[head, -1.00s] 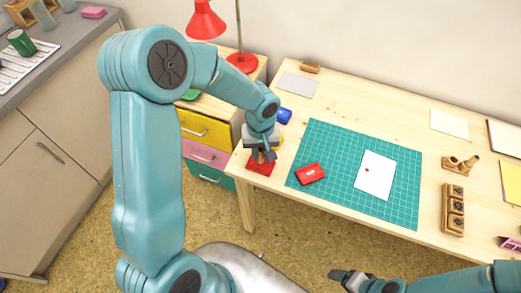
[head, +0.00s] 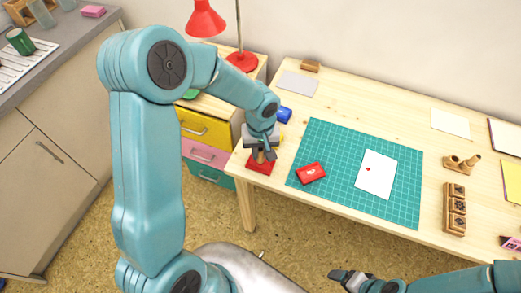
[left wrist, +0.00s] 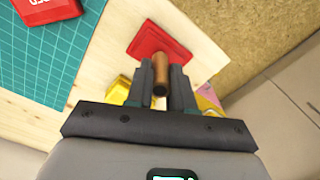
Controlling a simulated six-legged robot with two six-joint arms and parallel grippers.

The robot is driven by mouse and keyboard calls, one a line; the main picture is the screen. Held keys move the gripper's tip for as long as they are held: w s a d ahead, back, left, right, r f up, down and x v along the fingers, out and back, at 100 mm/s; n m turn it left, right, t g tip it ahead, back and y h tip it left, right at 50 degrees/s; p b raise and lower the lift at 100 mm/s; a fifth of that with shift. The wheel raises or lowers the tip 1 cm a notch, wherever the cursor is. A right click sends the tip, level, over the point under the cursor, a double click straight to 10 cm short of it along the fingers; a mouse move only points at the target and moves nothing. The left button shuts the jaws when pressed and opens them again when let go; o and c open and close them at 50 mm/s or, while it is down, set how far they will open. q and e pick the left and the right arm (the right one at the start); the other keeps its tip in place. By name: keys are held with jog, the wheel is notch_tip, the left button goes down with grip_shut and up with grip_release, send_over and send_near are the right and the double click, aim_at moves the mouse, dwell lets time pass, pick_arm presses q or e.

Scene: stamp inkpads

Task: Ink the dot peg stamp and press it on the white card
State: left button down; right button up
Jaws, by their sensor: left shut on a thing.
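My left gripper (head: 266,153) is shut on a wooden peg stamp (left wrist: 161,76), over the front left corner of the table. The peg is a brown cylinder, seen from its top end in the left wrist view. A red inkpad (head: 260,168) lies just below it; it also shows in the left wrist view (left wrist: 146,42). I cannot tell whether the peg's tip touches the pad. The white card (head: 382,178) lies on the green cutting mat (head: 330,140) with one small red dot on its left part. My right gripper (head: 350,279) is at the bottom, away from the table objects.
A red case with a white mark (head: 311,174) lies on the mat between inkpad and card. Wooden stamps (head: 455,208) in a row and a wooden holder (head: 460,164) stand right of the mat. A blue object (head: 284,116) is behind the left gripper. The mat's back is clear.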

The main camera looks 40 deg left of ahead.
aim_at(261, 150)
pick_arm(q)
jog(key=shift+s+f+b, duration=0.1)
jog(key=shift+b, duration=0.2)
dwell(1.0)
jog(key=shift+r, duration=0.65)
jog(key=shift+r+p, duration=2.05)
jog(key=shift+r, duration=0.75)
